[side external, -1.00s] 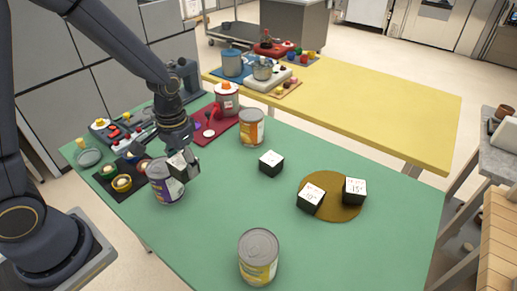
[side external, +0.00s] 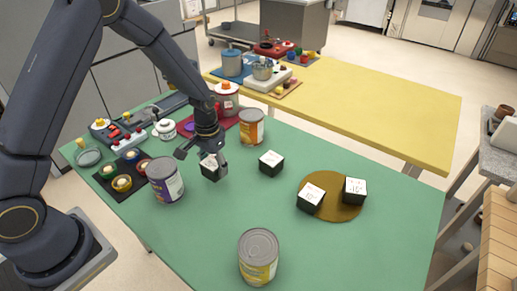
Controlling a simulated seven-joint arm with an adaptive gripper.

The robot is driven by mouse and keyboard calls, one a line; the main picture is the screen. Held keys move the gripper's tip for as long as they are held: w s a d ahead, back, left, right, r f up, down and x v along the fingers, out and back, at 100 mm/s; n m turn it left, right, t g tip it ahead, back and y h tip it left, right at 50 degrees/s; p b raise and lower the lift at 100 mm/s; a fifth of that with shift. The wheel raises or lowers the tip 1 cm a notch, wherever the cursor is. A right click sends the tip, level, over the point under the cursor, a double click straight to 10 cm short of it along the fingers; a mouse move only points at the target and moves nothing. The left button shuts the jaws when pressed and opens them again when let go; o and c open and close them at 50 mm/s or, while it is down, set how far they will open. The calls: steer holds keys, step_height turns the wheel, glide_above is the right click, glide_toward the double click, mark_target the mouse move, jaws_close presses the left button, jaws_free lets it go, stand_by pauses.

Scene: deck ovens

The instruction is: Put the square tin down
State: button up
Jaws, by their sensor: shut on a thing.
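My gripper (side external: 208,158) is shut on a small square tin (side external: 210,172) with dark sides and a pale top. The tin is over the green table, between a purple-labelled can and another square tin. I cannot tell whether its underside touches the table. A similar square tin (side external: 271,163) sits alone to the right of my gripper. Two more, a nearer left one (side external: 310,199) and a right one (side external: 354,191), stand on a round brown mat (side external: 330,179). The fingers partly hide the held tin.
The purple-labelled can (side external: 165,181) stands close left of my gripper. An orange-labelled can (side external: 251,127) stands behind, and a yellow-labelled can (side external: 258,258) at the front. A dark mat with small cups (side external: 121,183) lies at left. The green table (side external: 215,225) is clear in front.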

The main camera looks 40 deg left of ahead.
mark_target(216, 173)
steer(key=shift+w+f, duration=0.3)
steer(key=shift+f, duration=1.65)
steer(key=shift+f, duration=0.1)
steer(key=o, duration=1.3)
steer(key=shift+o, duration=0.2)
